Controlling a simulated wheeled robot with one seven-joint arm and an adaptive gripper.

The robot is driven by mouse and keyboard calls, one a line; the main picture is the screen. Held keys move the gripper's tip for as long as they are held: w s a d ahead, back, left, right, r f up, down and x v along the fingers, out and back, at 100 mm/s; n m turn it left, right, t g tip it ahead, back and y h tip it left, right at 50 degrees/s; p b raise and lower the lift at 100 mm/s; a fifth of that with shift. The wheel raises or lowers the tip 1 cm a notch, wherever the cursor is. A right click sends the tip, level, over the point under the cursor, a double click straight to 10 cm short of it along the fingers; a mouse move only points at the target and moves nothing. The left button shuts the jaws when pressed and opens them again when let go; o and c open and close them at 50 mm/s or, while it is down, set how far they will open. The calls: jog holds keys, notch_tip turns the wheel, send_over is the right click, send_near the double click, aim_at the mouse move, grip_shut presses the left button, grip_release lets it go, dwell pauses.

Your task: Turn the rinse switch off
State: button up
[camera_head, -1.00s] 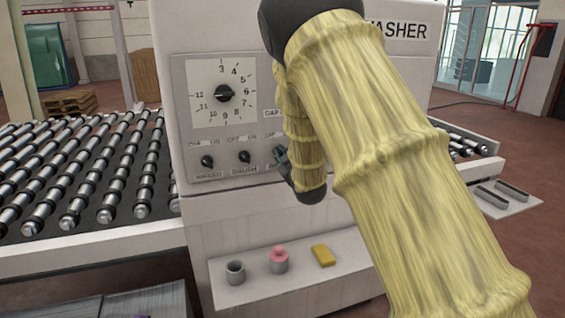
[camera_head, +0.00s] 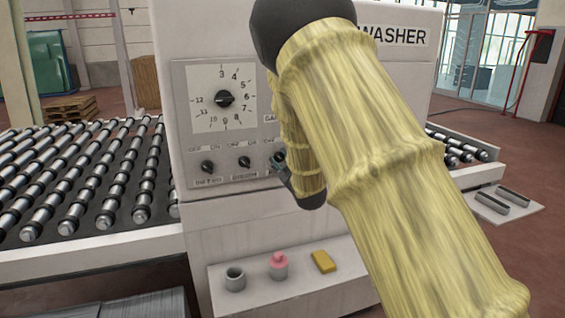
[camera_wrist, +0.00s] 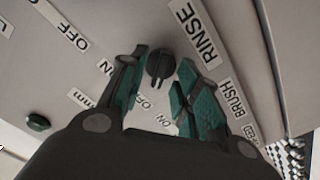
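The rinse switch is a dark round knob (camera_wrist: 160,66) beside the RINSE label (camera_wrist: 195,30) in the wrist view. Small OFF and ON labels lie on the panel near it, partly behind my fingers. My gripper (camera_wrist: 163,72) is open, with one teal finger on each side of the knob. A narrow gap seems to show on both sides; I cannot tell whether either finger touches it. In the head view my gripper (camera_head: 279,164) is at the right end of the knob row on the washer's control panel (camera_head: 222,135), and hides the knob there.
Two more knobs, left (camera_head: 207,167) and middle (camera_head: 244,162), sit beside my gripper, under a large numbered dial (camera_head: 224,98). A roller conveyor (camera_head: 105,215) is left.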

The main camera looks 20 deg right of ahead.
jog(key=shift+s, duration=0.1)
jog(key=s, duration=1.1)
jog(key=shift+s+d, duration=0.2)
jog(key=shift+s, duration=0.2)
jog(key=shift+f, duration=0.15)
